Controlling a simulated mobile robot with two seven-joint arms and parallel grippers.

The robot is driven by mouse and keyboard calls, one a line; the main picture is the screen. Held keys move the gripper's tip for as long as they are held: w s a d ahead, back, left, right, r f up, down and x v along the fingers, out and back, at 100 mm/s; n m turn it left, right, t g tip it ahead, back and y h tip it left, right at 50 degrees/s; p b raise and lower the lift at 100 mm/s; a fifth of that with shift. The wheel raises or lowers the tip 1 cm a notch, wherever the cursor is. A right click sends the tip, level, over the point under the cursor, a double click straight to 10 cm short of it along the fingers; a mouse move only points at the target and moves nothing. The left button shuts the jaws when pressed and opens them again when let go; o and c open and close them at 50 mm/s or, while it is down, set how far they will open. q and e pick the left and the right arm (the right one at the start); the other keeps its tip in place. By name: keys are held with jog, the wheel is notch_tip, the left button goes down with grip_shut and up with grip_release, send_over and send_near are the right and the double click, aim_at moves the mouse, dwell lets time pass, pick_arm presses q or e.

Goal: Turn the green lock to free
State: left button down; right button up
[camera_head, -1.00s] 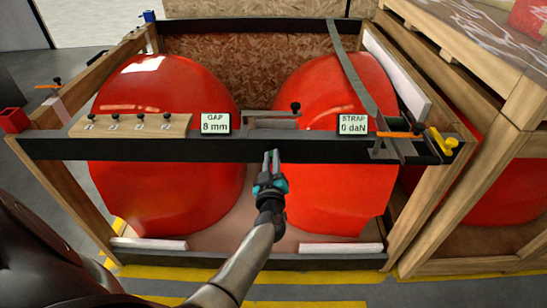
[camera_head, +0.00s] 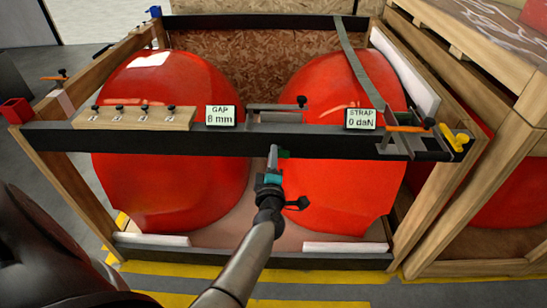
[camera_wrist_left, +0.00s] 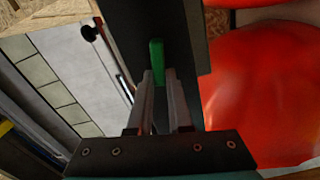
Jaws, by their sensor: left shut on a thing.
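The green lock (camera_wrist_left: 157,60) is a slim bar standing upright in the left wrist view, against a dark beam. A small dark green part of it (camera_head: 284,154) shows in the head view, just under the front beam (camera_head: 235,142). My left gripper (camera_head: 273,155) reaches up to the beam's lower edge. In the left wrist view its fingers (camera_wrist_left: 159,92) are shut on the green lock, one on each side. The fingers hide the lock's lower part. My right gripper is not in view.
Two red nosecones (camera_head: 175,130) (camera_head: 345,170) stand behind the beam in a wooden crate. The beam carries a gap display (camera_head: 221,115), a strap display (camera_head: 360,118) and a board with several black knobs (camera_head: 135,118). A yellow handle (camera_head: 456,138) is at the right end.

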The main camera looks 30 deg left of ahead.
pick_arm(q)
jog(key=shift+f+n+b, duration=0.3)
jog(key=shift+n+b, duration=0.1)
jog(key=shift+n, duration=0.8)
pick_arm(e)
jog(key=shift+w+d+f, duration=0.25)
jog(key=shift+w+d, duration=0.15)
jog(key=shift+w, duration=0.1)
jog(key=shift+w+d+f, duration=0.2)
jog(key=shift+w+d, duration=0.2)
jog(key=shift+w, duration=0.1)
pick_arm(q)
jog(key=c, duration=0.8)
grip_release()
jog(key=shift+c, duration=0.2)
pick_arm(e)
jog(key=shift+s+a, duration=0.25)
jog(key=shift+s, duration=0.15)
pick_arm(q)
jog(key=shift+r, duration=0.1)
